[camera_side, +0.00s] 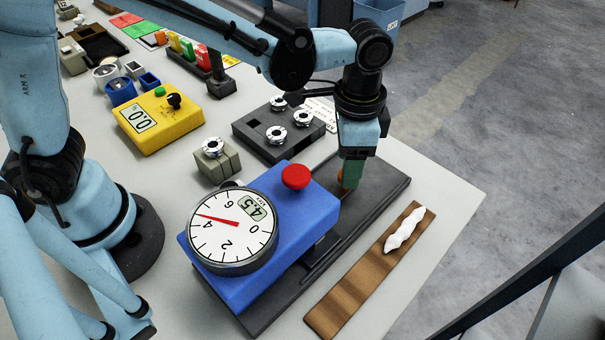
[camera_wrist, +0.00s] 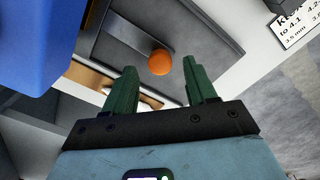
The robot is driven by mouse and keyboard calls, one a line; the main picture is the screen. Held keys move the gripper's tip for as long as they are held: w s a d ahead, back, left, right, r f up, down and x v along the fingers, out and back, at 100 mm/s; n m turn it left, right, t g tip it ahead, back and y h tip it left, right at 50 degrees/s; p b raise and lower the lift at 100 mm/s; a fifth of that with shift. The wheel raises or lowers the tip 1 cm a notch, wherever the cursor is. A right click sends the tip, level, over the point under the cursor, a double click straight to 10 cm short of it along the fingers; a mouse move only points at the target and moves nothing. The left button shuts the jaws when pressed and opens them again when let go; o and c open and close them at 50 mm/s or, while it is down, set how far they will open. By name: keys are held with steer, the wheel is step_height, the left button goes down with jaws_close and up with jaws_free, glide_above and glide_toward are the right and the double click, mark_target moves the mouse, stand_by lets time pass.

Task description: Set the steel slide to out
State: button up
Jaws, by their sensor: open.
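The gauge is a blue block (camera_side: 300,215) with a round white dial (camera_side: 235,225), a red button (camera_side: 296,176) and a display reading 4.5. It stands on a dark base plate (camera_side: 385,180). In the wrist view, a grey steel slide (camera_wrist: 135,36) lies along the plate with an orange knob (camera_wrist: 160,62) at its end. My gripper (camera_side: 346,186) is over the plate, right of the blue block. In the wrist view its green fingers (camera_wrist: 161,80) are apart and empty, with the knob showing between and just beyond their tips. The side view shows only part of the knob (camera_side: 340,178).
A wooden board (camera_side: 350,292) with a white fibre tuft (camera_side: 405,229) lies at the right. Behind are a dark block (camera_side: 255,137) with several metal rings, a small grey block (camera_side: 218,164) and a yellow meter (camera_side: 165,128). The table edge is at the right.

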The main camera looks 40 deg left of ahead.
steer(key=shift+f, duration=1)
steer(key=shift+c, duration=0.4)
jaws_close()
